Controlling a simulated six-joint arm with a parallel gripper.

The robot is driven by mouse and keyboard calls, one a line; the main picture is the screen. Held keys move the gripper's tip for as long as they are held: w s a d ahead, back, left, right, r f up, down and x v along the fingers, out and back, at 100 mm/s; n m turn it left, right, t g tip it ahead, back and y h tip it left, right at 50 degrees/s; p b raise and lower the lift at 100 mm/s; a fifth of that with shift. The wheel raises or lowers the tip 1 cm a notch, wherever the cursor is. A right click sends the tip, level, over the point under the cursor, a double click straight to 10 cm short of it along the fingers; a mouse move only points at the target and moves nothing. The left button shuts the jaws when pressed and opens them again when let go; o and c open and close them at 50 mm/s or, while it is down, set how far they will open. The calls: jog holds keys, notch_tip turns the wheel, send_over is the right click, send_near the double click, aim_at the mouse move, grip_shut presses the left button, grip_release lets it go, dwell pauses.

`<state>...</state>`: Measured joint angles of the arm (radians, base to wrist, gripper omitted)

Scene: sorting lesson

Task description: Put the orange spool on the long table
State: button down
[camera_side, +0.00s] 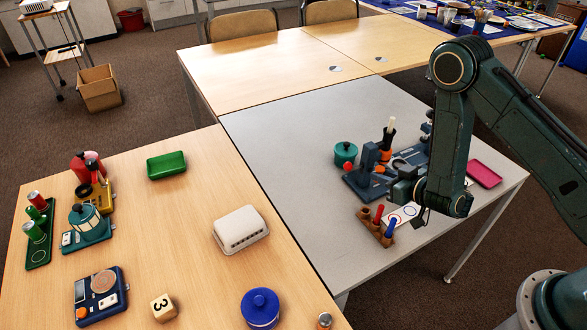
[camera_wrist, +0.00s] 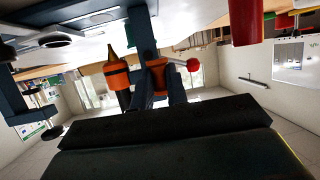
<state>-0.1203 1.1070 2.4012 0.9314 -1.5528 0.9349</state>
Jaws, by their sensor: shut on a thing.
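A small orange piece, likely the spool (camera_side: 380,169), shows at my gripper (camera_side: 386,173) over the grey table, close to a blue-grey stand (camera_side: 368,158). In the wrist view, orange (camera_wrist: 158,76) shows between the dark fingers of my gripper (camera_wrist: 160,84), which is shut on it. The spool is partly hidden, and its height above the grey surface is hard to tell. Three tabletops show: a grey one (camera_side: 270,120), a wood one at the front left (camera_side: 200,215) and a wood one behind (camera_side: 260,60). Which is the long table is unclear.
An upright dark-and-white tool in an orange holder (camera_side: 388,138), a teal pot (camera_side: 345,152) and a rack of red and blue pegs (camera_side: 374,228) crowd near my gripper. A pink tray (camera_side: 484,174) lies right. The back wood table is mostly clear.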

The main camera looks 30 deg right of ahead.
jog(key=s+a+n+g+y, duration=0.15)
jog(key=a+n+y, duration=0.3)
jog(key=a, duration=1.15)
jog(key=n+g+y, duration=0.2)
jog(key=n+y, duration=0.1)
jog(key=y, duration=0.1)
send_over(300, 279)
jog(key=shift+w+f, duration=0.1)
jog(key=shift+f, duration=0.25)
jog(key=shift+f, duration=3.95)
jog(key=shift+f, duration=0.15)
jog(key=c, duration=1.4)
grip_release()
